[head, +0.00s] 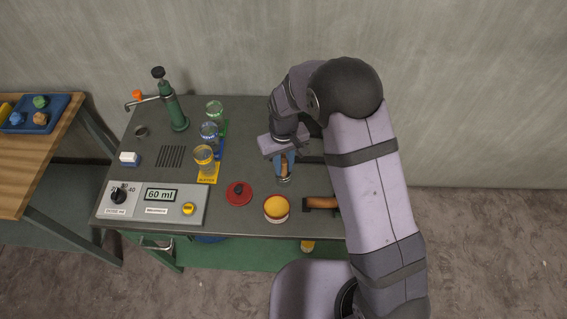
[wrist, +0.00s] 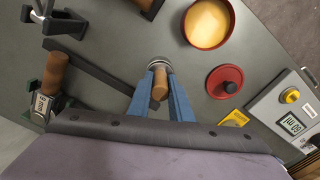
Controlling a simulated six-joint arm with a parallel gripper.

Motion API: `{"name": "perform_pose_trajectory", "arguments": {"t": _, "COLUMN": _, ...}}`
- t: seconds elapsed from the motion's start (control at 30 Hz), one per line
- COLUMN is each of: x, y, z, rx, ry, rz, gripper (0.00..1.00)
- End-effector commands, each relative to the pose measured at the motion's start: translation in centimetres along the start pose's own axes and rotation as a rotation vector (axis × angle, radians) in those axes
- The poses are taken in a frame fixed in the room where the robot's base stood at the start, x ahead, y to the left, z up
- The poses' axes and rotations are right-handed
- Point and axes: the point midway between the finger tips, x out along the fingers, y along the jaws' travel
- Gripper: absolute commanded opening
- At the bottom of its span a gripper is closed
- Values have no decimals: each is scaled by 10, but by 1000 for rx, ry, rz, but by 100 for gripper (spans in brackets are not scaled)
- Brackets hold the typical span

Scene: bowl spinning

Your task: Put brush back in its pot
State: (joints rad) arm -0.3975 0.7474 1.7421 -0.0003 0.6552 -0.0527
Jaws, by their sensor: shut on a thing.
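My gripper (head: 282,164) is over the middle of the grey table. Its blue fingers are shut on the brush's wooden handle (head: 285,167), which also shows between the fingers in the wrist view (wrist: 160,86). A small grey metal pot (head: 285,179) stands right under the fingertips. Its round rim shows just beyond them in the wrist view (wrist: 159,61). The brush's lower end is hidden by the fingers and the pot. It seems lined up with the pot, but I cannot tell how deep it is inside.
A red bowl with yellow-orange contents (head: 276,209) and a red lid (head: 239,193) are close in front. Several glasses (head: 204,158) stand to the left, behind a control box (head: 152,203). A green pump (head: 174,107) is at the back left. A wooden-handled tool (head: 320,203) lies right.

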Motion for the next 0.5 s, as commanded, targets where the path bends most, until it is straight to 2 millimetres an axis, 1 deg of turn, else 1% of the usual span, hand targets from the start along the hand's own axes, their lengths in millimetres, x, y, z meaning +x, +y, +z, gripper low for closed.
{"name": "perform_pose_trajectory", "arguments": {"t": 0.17, "x": 0, "y": 0, "z": 0, "rx": 0, "ry": 1, "rz": 0, "gripper": 0}}
{"name": "perform_pose_trajectory", "arguments": {"t": 0.3, "x": 4, "y": 0, "z": 0, "rx": 0, "ry": 0, "rz": 0, "gripper": 0}}
{"name": "perform_pose_trajectory", "arguments": {"t": 0.33, "x": 3, "y": 0, "z": 0, "rx": 0, "ry": 0, "rz": 0, "gripper": 23}}
{"name": "perform_pose_trajectory", "arguments": {"t": 0.4, "x": 3, "y": 0, "z": 0, "rx": 0, "ry": 0, "rz": 0, "gripper": 37}}
{"name": "perform_pose_trajectory", "arguments": {"t": 0.5, "x": 3, "y": 0, "z": 0, "rx": 0, "ry": 0, "rz": 0, "gripper": 37}}
